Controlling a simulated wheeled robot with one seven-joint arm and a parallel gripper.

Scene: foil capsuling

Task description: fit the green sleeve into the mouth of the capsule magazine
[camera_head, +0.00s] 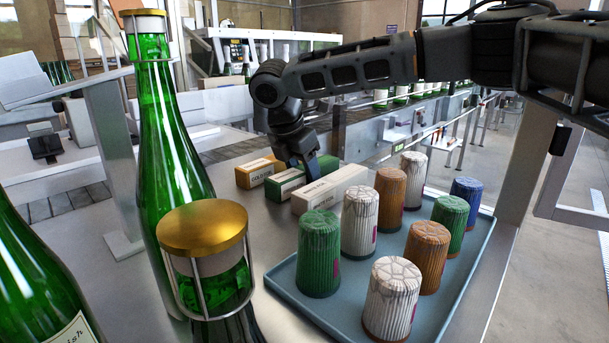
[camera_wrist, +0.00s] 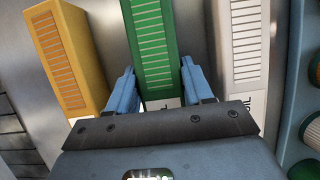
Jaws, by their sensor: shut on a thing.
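The green sleeve (camera_head: 284,184) is a long carton with a pale label on its end. It lies between an orange carton and a white carton on the metal table, and I see no clear lift. My gripper (camera_head: 303,168) reaches down over it from behind and hides its middle. In the wrist view the sleeve (camera_wrist: 153,45) runs between the two blue fingers of my gripper (camera_wrist: 158,88), one on each long side. The gripper is shut on it. I cannot make out the mouth of the capsule magazine in either view.
The orange carton (camera_head: 258,171) and white carton (camera_head: 331,190) lie close on either side. A blue tray (camera_head: 319,312) holds several ribbed cups, such as a green one (camera_head: 318,255). Tall green bottles (camera_head: 165,140) stand at the left. A bottle conveyor (camera_head: 400,128) runs behind.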

